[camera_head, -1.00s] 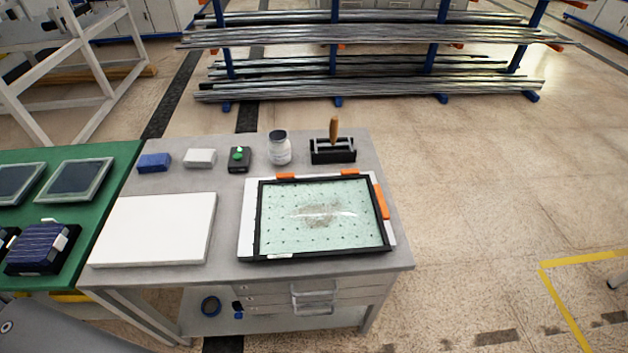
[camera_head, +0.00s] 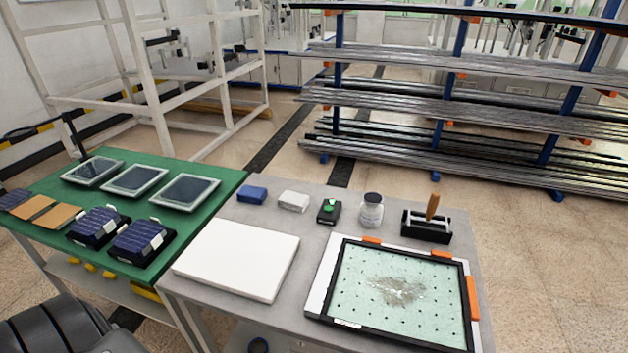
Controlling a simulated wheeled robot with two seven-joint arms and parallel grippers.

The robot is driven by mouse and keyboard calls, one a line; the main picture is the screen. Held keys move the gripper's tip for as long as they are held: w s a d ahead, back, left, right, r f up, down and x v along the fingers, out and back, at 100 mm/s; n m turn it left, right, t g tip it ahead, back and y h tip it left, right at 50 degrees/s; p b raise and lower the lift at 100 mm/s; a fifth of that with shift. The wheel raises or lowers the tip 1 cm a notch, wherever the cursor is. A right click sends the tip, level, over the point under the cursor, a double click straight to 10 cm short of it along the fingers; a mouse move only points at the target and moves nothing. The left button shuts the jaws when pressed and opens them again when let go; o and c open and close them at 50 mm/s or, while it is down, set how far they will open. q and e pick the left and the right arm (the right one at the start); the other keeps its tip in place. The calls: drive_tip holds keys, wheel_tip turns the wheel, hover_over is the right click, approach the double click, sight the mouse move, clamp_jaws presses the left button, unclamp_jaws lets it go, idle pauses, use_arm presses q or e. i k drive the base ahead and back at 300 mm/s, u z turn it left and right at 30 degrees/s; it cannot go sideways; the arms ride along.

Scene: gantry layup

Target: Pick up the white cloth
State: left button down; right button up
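A small white folded block, which looks like the white cloth (camera_head: 293,200), lies on the grey table at its back left. It sits between a blue block (camera_head: 252,194) and a small black box with a green button (camera_head: 328,210). Nothing touches it and its top is uncovered. Neither of my grippers shows in the head view.
The grey table (camera_head: 315,220) also holds a large white slab (camera_head: 238,258), a black-framed glass panel (camera_head: 385,292) with a greyish smudge, a white jar (camera_head: 371,211) and a wooden-handled tool (camera_head: 428,222). A green table (camera_head: 150,205) with several dark panels adjoins on the left.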

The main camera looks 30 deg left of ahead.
sight(292, 201)
drive_tip(key=u, duration=1.15)
